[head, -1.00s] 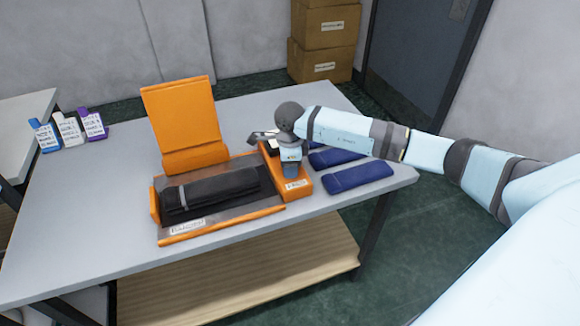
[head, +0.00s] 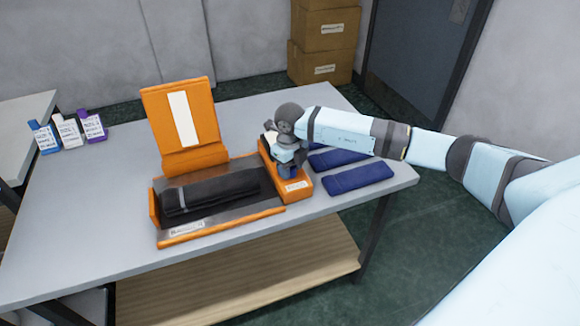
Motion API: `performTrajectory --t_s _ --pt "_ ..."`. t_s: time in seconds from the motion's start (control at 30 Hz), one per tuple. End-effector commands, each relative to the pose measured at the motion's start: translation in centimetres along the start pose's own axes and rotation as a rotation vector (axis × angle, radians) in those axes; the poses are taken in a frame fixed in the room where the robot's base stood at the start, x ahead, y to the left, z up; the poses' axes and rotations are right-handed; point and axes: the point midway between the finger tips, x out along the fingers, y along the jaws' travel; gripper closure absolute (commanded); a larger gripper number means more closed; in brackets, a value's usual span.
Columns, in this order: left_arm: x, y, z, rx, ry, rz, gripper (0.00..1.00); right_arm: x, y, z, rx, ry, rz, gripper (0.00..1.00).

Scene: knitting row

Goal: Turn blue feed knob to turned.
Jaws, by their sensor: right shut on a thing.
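The blue feed knob (head: 287,174) sits on a narrow orange box (head: 300,195) at the right side of the orange machine on the table. Only a little blue shows, because my right gripper (head: 285,166) covers most of the knob from above. My right gripper is shut on the knob; its wrist is bent down over the box. The fingertips are hard to make out. My left gripper is out of view.
The orange machine has an upright panel (head: 205,130) with a white strip, and a dark folded cloth (head: 212,192) on its bed. Folded blue cloths (head: 358,178) lie just right of the box. Small labelled packs (head: 68,131) stand at far left. The table's left front is clear.

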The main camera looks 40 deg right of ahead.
Motion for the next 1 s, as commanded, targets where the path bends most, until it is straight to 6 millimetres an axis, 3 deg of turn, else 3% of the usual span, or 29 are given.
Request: performTrajectory --t_s 0.7,0.73,0.8,0.83,1.0 --pt "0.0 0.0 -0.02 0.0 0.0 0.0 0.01 -0.05 -0.03 0.03 0.075 -0.001 0.0 0.82" --pt "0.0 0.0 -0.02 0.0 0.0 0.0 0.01 -0.05 -0.03 0.03 0.074 -0.001 0.0 0.54" --pt "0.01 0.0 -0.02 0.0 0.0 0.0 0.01 -0.05 -0.03 0.03 0.074 -0.001 0.0 0.38" --pt "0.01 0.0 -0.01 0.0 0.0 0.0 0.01 -0.04 -0.03 0.03 0.074 -0.001 0.0 0.33" --pt "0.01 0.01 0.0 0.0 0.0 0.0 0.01 -0.02 -0.02 0.02 0.073 -0.001 0.0 0.33"
